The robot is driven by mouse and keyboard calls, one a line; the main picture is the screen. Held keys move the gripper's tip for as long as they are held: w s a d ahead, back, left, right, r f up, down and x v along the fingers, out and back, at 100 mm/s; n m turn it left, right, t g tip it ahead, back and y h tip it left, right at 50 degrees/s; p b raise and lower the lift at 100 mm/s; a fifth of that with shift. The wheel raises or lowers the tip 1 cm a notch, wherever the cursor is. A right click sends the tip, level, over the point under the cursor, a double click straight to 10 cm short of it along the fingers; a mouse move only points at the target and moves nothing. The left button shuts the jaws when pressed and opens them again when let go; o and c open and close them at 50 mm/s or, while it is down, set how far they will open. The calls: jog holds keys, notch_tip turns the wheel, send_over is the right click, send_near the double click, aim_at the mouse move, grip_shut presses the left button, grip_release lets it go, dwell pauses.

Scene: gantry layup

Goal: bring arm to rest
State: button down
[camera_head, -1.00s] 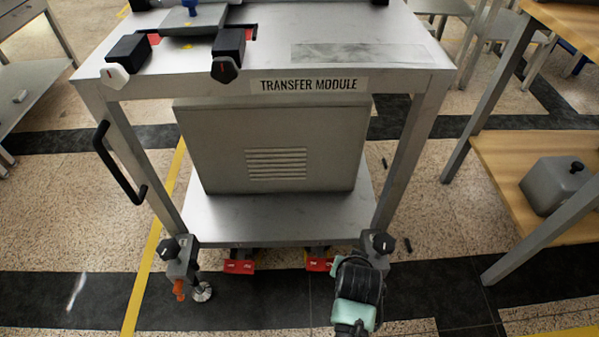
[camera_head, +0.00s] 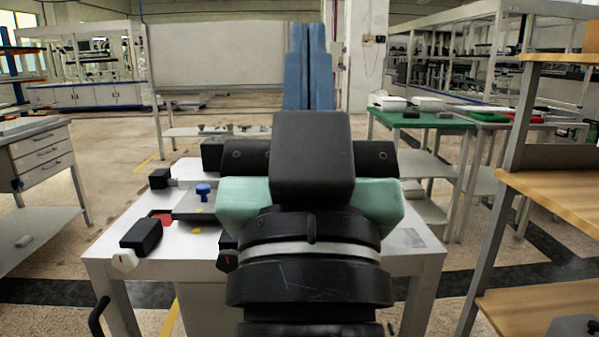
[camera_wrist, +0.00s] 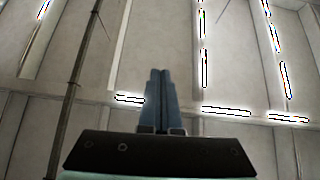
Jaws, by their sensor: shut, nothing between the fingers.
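My arm stands raised in the middle of the head view, in front of the transfer table. My gripper (camera_head: 309,68) points up, its two long blue fingers side by side and touching, with nothing between them. In the wrist view the same blue fingers (camera_wrist: 160,100) are closed together against the ceiling, above a dark gripper body (camera_wrist: 158,155). My wrist hides the middle and right part of the table top.
The white transfer table (camera_head: 110,240) carries black clamps (camera_head: 142,235) and a plate with a blue knob (camera_head: 203,190). A wooden shelf rack (camera_head: 560,195) stands close on the right. A green-topped table (camera_head: 420,118) is behind it. A drawer cabinet (camera_head: 40,155) stands left.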

jog(key=s+r+t+p, duration=0.1)
jog(key=s+r+p, duration=0.2)
jog(key=r+p, duration=3.5)
notch_tip(320, 180, up, 3)
jog(key=shift+a+f, duration=0.1)
jog(key=shift+a, duration=0.25)
jog(key=shift+s, duration=0.1)
